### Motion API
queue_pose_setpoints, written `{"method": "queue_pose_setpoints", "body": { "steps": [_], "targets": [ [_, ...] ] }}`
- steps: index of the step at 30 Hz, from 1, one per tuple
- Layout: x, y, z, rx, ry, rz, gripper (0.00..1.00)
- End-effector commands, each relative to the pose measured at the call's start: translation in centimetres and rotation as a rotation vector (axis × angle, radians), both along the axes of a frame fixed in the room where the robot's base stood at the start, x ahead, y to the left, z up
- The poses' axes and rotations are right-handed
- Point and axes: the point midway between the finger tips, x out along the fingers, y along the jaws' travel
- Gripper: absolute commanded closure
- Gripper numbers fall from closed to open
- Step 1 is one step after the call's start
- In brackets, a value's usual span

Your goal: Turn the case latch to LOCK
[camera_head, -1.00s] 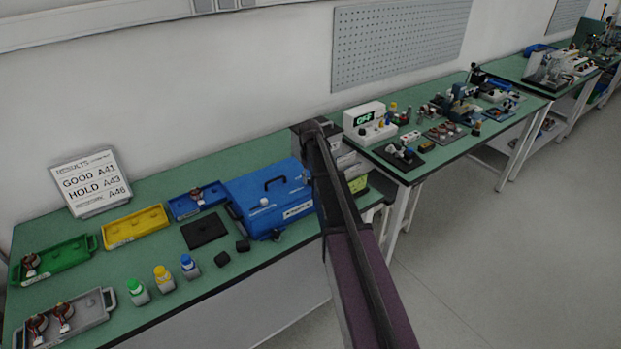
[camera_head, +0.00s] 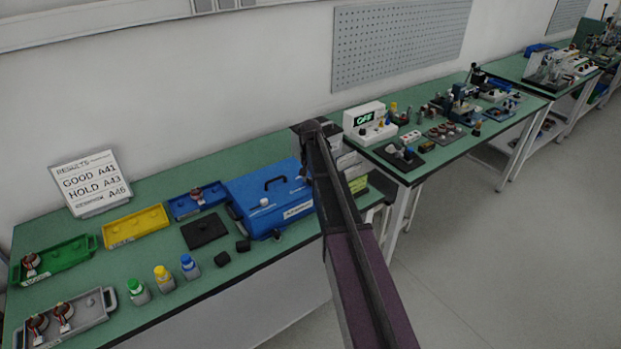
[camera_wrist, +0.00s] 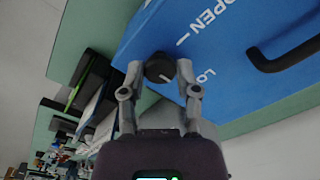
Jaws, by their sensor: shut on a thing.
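The blue case (camera_head: 270,208) stands on the green bench and carries a black handle (camera_head: 277,182). In the wrist view its blue top (camera_wrist: 225,50) bears the word OPEN with a white mark, and "LO", the start of a second word. The round black latch knob (camera_wrist: 159,68) has a white pointer line slanting towards the lower right. My gripper (camera_wrist: 160,75) is shut on this knob, one finger on each side. In the head view my arm hides the gripper and the knob.
Yellow (camera_head: 137,225), green (camera_head: 55,259) and grey (camera_head: 68,320) trays lie to the left on the bench. Several coloured-cap bottles (camera_head: 163,278) stand near the front edge. A results board (camera_head: 91,183) leans at the back. A second bench (camera_head: 420,165) with equipment stands to the right.

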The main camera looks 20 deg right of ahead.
Motion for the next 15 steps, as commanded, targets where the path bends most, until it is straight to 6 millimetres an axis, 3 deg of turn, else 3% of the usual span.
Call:
{"method": "queue_pose_setpoints", "body": {
  "steps": [8, 9, 12, 15],
  "targets": [
    [0.10, -0.03, 0.01, 0.000, -0.002, -0.002, 1.00],
    [0.09, -0.02, 0.01, 0.000, -0.002, -0.002, 0.55],
    [0.09, -0.02, 0.01, 0.000, -0.002, -0.001, 0.26],
    [0.07, -0.02, 0.01, 0.000, -0.001, -0.001, 0.24]
  ]
}}
